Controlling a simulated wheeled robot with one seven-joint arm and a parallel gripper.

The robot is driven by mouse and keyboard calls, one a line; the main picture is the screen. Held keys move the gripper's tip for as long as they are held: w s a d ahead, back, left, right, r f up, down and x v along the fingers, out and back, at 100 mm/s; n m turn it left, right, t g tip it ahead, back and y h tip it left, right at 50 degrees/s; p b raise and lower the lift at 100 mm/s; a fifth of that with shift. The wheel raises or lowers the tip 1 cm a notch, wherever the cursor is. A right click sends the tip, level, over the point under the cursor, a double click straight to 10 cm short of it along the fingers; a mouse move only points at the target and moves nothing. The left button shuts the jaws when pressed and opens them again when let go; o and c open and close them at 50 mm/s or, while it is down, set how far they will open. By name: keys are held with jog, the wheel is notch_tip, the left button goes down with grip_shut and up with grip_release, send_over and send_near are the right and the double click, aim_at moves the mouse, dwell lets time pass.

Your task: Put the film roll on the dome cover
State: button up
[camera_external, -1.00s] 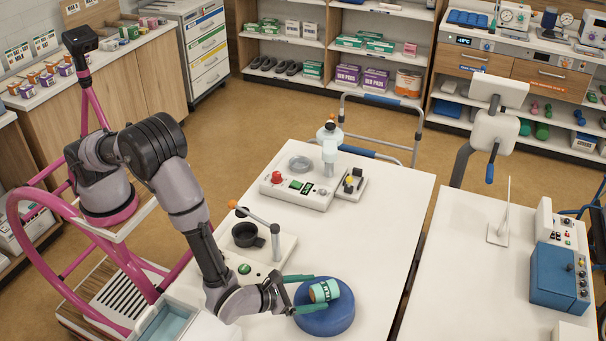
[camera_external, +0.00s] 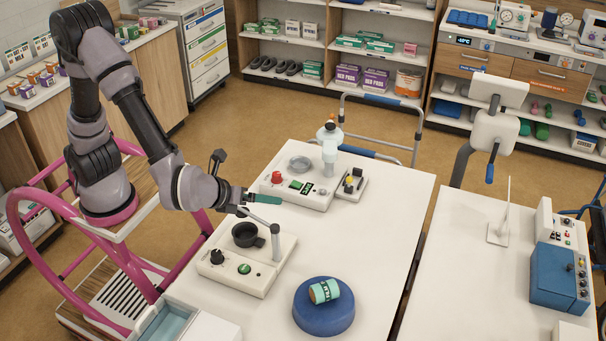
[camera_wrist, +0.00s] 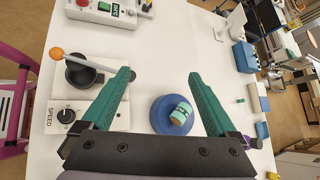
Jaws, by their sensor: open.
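The film roll (camera_external: 325,291) is a small teal cylinder with a tan end and dark lettering. It lies on its side on top of the round blue dome cover (camera_external: 322,322), touching it. In the wrist view, the film roll (camera_wrist: 181,113) and dome cover (camera_wrist: 160,117) show low between my fingers. My gripper (camera_external: 268,200) is above and left of the dome cover, over the lever device, apart from the roll. Its two teal fingers are wide apart and empty in the wrist view (camera_wrist: 159,74). One finger is mostly hidden in the external view.
A device with a black cup (camera_external: 246,237) and a swing lever (camera_external: 262,220) stands left of the dome cover, under my gripper. A control box (camera_external: 290,194) stands at the back. The table's right side (camera_external: 385,235) is clear.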

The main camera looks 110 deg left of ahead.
jog(key=s+r+n+t+h, duration=0.1)
jog(key=s+r+n+h, duration=0.2)
jog(key=s+r+n, duration=0.4)
jog(key=s+r+n+t+h, duration=0.1)
jog(key=s+r+n+h, duration=0.3)
jog(key=s, duration=1.5)
notch_tip(320, 180, up, 3)
jog(key=n, duration=0.2)
jog(key=shift+d+n+t+h, duration=0.3)
jog(key=shift+n+t, duration=0.1)
jog(key=shift+r, duration=0.1)
